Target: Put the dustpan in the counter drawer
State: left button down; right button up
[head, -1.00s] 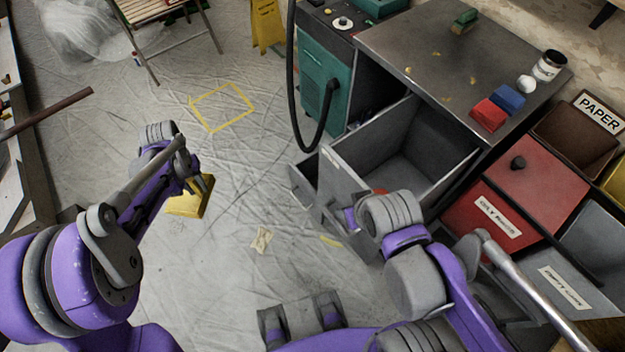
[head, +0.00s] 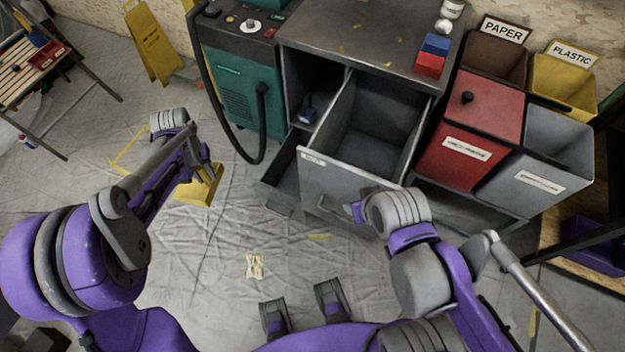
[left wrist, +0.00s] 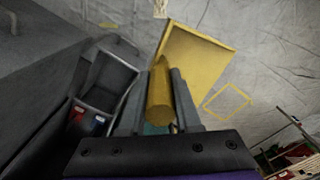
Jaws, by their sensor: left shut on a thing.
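The yellow dustpan (head: 200,190) hangs from my left gripper (head: 200,158), above the floor and left of the counter. In the left wrist view, the left fingers (left wrist: 158,88) are shut on its round handle (left wrist: 160,110), and its flat yellow pan (left wrist: 200,58) extends beyond them. The grey counter (head: 350,38) has a large upper drawer (head: 345,185) pulled well out, and its visible interior looks empty. My right gripper (head: 354,211) is at the drawer's front, mostly hidden behind its own wrist, so its fingers cannot be made out.
A lower drawer (head: 282,180) is also partly out. A teal machine (head: 242,95) with a black hose stands left of the counter. Labelled bins (head: 470,150) stand to its right. Red and blue blocks (head: 432,58) sit on the counter top. The sheeted floor before the drawers is mostly clear.

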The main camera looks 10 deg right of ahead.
aim_at(296, 191)
jog(key=j+z, duration=0.8)
jog(key=z, duration=0.15)
jog(key=i+j+z, duration=0.3)
jog(key=i+l, duration=0.1)
jog(key=i, duration=0.1)
